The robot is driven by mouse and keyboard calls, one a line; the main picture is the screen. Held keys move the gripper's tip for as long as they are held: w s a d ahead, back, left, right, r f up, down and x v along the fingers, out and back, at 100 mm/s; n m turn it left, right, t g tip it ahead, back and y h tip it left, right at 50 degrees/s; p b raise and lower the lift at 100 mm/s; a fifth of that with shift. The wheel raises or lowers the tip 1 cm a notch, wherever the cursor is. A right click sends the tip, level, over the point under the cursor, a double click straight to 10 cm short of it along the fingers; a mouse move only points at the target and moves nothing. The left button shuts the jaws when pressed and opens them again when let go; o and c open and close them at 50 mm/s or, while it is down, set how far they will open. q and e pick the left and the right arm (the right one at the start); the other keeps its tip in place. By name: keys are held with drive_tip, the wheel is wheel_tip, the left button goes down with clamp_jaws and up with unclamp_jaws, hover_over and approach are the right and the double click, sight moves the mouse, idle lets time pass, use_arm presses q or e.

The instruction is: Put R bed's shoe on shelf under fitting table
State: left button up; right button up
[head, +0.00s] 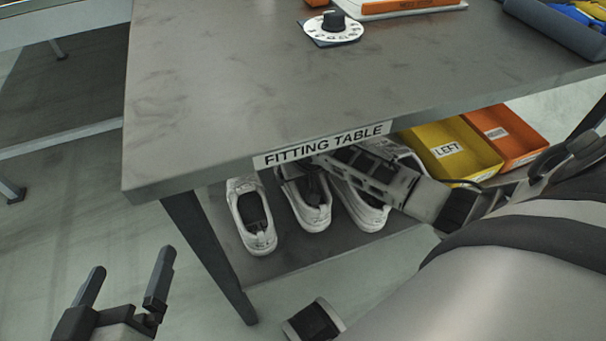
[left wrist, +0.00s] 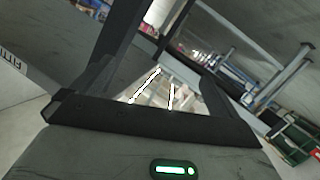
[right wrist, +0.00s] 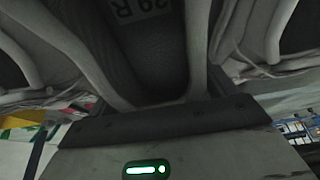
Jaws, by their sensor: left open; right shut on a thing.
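The fitting table (head: 240,90) fills the head view, its label on the front edge. On the low shelf (head: 290,262) under it stand several white shoes side by side: a left one (head: 251,222), a middle one (head: 312,217) and one on its right (head: 364,212). My right gripper (head: 303,172) reaches under the tabletop from the right and is shut on a shoe, apparently the middle one; the tabletop and arm partly hide it. The right wrist view shows a shoe's dark insole (right wrist: 150,50) marked "39 R". My left gripper (head: 131,268) is open and empty, left of the table.
A yellow bin (head: 462,150) labelled LEFT and an orange bin (head: 515,136) sit right of the shoes. A black dial (head: 334,21), a white-and-orange item (head: 400,6) and a dark tray (head: 548,30) are on the tabletop. A dark table leg (head: 212,260) stands left of the shelf.

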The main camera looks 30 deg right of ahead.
sight(300, 183)
wheel_tip(300, 183, down, 2)
drive_tip(key=shift+f+b, duration=0.15)
drive_tip(key=shift+b, duration=0.2)
drive_tip(key=shift+w+f, duration=0.1)
drive_tip(key=shift+f, duration=0.2)
drive_tip(key=shift+r, duration=0.1)
drive_tip(key=o, duration=1.1)
use_arm(q)
drive_tip(key=shift+w+d+r+h, duration=0.15)
drive_tip(key=shift+d+r+h, duration=0.05)
drive_tip(key=shift+h, duration=0.1)
